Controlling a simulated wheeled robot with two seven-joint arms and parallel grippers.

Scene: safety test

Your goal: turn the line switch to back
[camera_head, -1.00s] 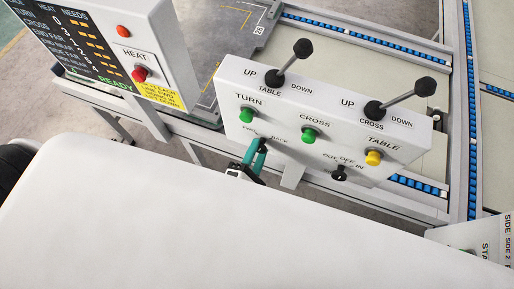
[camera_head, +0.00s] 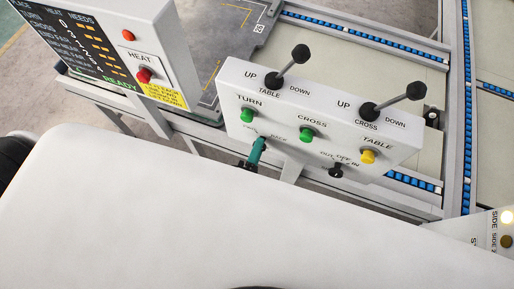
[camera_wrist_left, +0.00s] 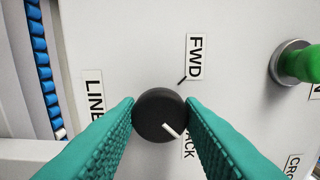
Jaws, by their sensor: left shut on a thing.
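The line switch is a round black knob (camera_wrist_left: 158,108) with a white pointer mark, on a white panel between the labels LINE, FWD and BACK. In the left wrist view the pointer slants to the lower right, toward the BACK label (camera_wrist_left: 188,148), which a finger partly hides. My left gripper (camera_wrist_left: 161,112) has its teal fingers on both sides of the knob and is shut on it. In the head view this gripper (camera_head: 257,150) is at the lower left of the white control box (camera_head: 300,95) and hides the knob. My right gripper is not in view.
Close by on the box are green buttons (camera_head: 247,115) (camera_head: 306,135), a yellow button (camera_head: 369,157), a small black switch (camera_head: 336,170) and two upright levers (camera_head: 301,53) (camera_head: 416,91). A display box (camera_head: 145,45) with a red button stands left. Roller conveyors lie behind.

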